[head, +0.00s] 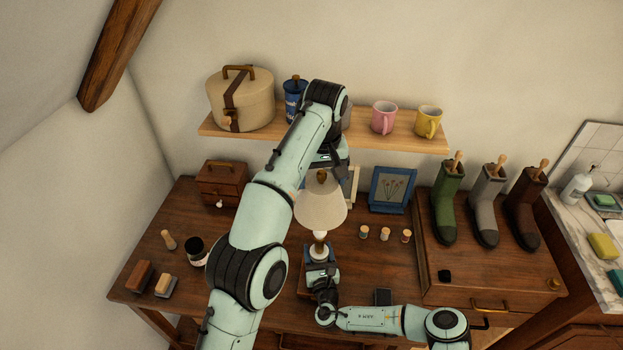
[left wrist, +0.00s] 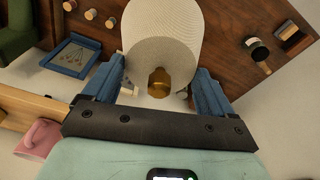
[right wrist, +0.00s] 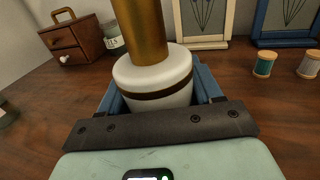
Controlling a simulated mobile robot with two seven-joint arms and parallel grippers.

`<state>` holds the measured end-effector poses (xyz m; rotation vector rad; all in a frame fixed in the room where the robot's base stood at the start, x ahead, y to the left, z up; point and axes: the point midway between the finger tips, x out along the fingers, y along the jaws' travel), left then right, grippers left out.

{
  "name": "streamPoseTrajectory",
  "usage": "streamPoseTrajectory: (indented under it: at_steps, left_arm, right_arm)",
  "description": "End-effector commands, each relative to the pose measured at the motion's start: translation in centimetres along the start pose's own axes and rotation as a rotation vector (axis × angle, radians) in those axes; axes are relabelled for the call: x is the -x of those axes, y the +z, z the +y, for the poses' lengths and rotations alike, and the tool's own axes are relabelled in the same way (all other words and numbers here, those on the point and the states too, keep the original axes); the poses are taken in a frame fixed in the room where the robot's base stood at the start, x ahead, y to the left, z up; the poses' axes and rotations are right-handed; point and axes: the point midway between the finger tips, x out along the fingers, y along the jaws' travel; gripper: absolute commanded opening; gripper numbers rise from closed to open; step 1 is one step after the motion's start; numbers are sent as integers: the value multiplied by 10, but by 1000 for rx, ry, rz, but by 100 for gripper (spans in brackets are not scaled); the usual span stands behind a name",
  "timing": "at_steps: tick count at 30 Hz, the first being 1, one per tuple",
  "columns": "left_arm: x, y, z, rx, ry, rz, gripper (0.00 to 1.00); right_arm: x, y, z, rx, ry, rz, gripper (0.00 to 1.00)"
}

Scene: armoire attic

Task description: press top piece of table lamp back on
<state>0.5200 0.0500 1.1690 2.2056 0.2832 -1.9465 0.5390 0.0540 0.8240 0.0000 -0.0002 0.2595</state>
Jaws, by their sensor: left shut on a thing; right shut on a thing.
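The table lamp's top piece is a cream shade (head: 321,207) with a gold knob; the shade also fills the upper middle of the left wrist view (left wrist: 160,35). My right gripper (head: 320,250) is shut on this base, low over the table. The shade sits directly above the base. Whether the two parts are fully joined is hidden.
Several small things stand on the wooden table (head: 350,270): spools (head: 385,233), a jar (head: 196,250), brushes (head: 140,275) and a blue picture frame (head: 392,188). A shelf (head: 350,133) with mugs is close behind my left arm. Boots (head: 447,205) stand on the right.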

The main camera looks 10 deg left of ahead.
Motion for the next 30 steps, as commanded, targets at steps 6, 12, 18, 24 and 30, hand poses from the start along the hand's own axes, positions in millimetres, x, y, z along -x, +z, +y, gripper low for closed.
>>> streamPoseTrajectory:
  at_steps: [6, 12, 18, 24, 30]
  left_arm:
    - [0, 0, 0, 0, 1, 1, 31]
    - [-6, 1, 0, 2, 0, 0, 31]
    - [-22, 4, -1, 2, 1, 0, 31]
    - [-33, 4, -1, 2, 2, 2, 31]
    - [-37, 5, -1, 2, 2, 2, 31]
  right_arm:
    - [0, 1, 0, 0, 1, -3, 40]
    - [0, 1, 0, 0, 1, -3, 40]
    - [0, 1, 0, 0, 1, -3, 40]
    - [0, 1, 0, 0, 1, -3, 40]
    - [0, 2, 0, 0, 1, -3, 40]
